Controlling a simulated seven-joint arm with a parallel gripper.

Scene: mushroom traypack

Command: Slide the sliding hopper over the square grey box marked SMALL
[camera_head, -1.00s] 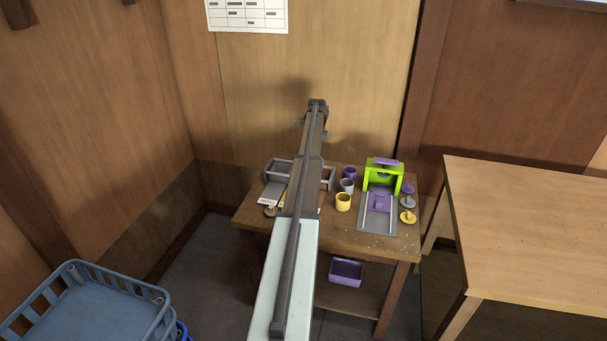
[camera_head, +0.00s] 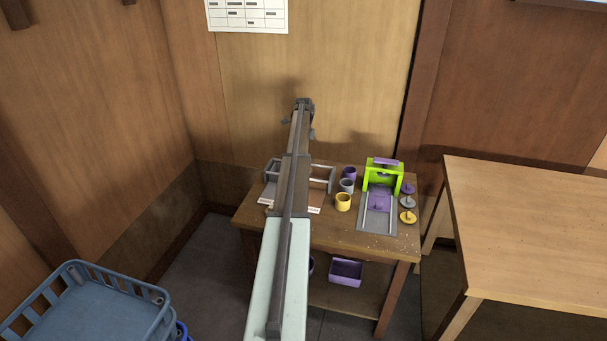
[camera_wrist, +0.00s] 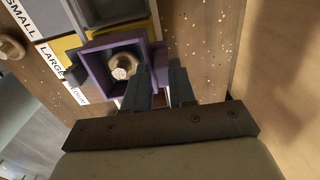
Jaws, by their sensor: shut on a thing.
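The sliding hopper (camera_wrist: 90,65) is a purple open square frame in the wrist view, with a pale round mushroom (camera_wrist: 123,66) inside it. It sits over the yellow box (camera_wrist: 62,45) marked LARGE and covers part of it. The square grey box (camera_wrist: 112,8) marked SMALL is beyond it at the top, partly cut off by the picture edge. My gripper (camera_wrist: 160,75) is shut on the hopper's near right side. In the head view my arm hides the gripper and the hopper.
Another mushroom (camera_wrist: 10,47) lies left of the labels. In the head view, purple, grey and yellow cups (camera_head: 343,201) and a green press (camera_head: 383,175) stand to the right on the wooden table (camera_head: 335,236). A rack with rails (camera_head: 322,178) is partly behind my arm.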

